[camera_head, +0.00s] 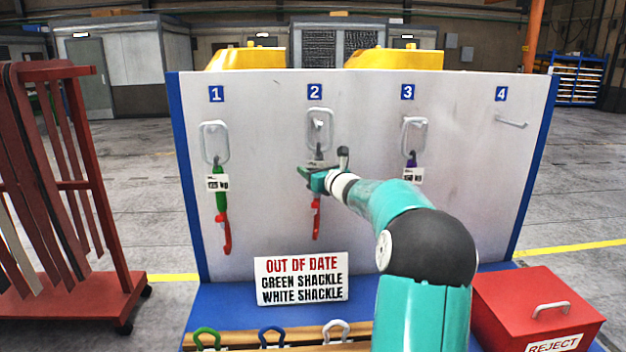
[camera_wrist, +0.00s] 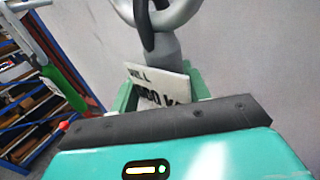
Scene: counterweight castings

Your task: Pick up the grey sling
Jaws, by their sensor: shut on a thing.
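The grey sling (camera_head: 319,156) hangs under peg 2 by a pale metal ring (camera_head: 319,128). Its red hook (camera_head: 316,218) hangs below my gripper. My gripper (camera_head: 316,174) is shut on the upper part of the sling, just below the ring, and hides much of its body. In the wrist view, the grey sling top (camera_wrist: 163,50) joins a dark link in the ring (camera_wrist: 180,14). A white tag (camera_wrist: 158,86) with partly readable print sits at my gripper (camera_wrist: 165,98). The ring appears to be still at its peg.
A green sling (camera_head: 221,200) hangs under 1 and a purple one (camera_head: 411,159) under 3; peg 4 (camera_head: 511,123) is bare. An out-of-date sign (camera_head: 301,278) names green and white shackles. Shackles (camera_head: 271,337) stand in front. A red reject box (camera_head: 537,310) is right, a red rack (camera_head: 70,185) left.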

